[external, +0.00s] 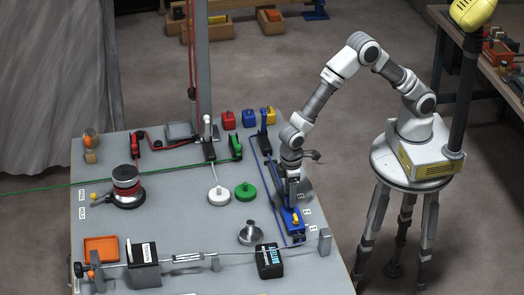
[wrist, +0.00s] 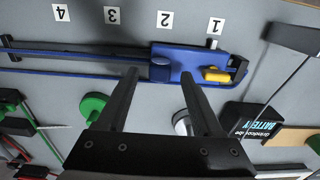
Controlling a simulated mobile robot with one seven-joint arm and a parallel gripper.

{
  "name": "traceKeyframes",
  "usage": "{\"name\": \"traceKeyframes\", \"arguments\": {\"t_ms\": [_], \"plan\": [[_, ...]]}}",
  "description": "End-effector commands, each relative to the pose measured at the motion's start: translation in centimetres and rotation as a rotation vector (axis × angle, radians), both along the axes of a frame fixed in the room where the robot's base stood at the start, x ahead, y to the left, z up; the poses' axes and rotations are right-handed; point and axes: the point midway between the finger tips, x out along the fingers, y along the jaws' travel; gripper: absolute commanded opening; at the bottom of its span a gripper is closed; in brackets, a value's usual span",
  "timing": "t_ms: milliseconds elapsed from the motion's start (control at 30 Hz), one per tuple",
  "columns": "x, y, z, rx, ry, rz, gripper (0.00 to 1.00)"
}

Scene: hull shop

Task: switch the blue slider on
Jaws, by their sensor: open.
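In the external view the blue slider (external: 291,219) is near the table's right edge. My gripper (external: 291,198) points down just above it. In the wrist view my gripper (wrist: 159,73) is open, its fingers apart. I cannot tell whether the fingers touch anything.
Number labels up to 4 (wrist: 61,13) run along the rail. A black battery box (external: 269,261) and a metal knob (external: 252,233) stand close by. Green (external: 245,191) and white (external: 219,195) round knobs lie left of the rail. A rod on brackets crosses the table's front.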

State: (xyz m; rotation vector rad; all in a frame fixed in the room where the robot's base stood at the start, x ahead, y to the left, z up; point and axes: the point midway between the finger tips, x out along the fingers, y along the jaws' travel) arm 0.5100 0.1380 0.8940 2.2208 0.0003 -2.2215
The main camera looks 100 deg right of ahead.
Motion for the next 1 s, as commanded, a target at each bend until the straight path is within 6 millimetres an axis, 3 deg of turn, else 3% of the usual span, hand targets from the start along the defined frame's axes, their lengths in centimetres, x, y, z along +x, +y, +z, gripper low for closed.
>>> {"name": "traceKeyframes", "arguments": {"t_ms": [200, 567, 900, 1000], "plan": [[0.0, 0.0, -2.4, 0.0, 0.002, 0.0, 0.68], [0.0, 0.0, -2.7, 0.0, -0.001, 0.0, 0.66], [0.0, 0.0, -2.7, 0.0, 0.0, 0.0, 0.04], [0.0, 0.0, -2.7, 0.0, 0.0, 0.0, 0.0]]}}
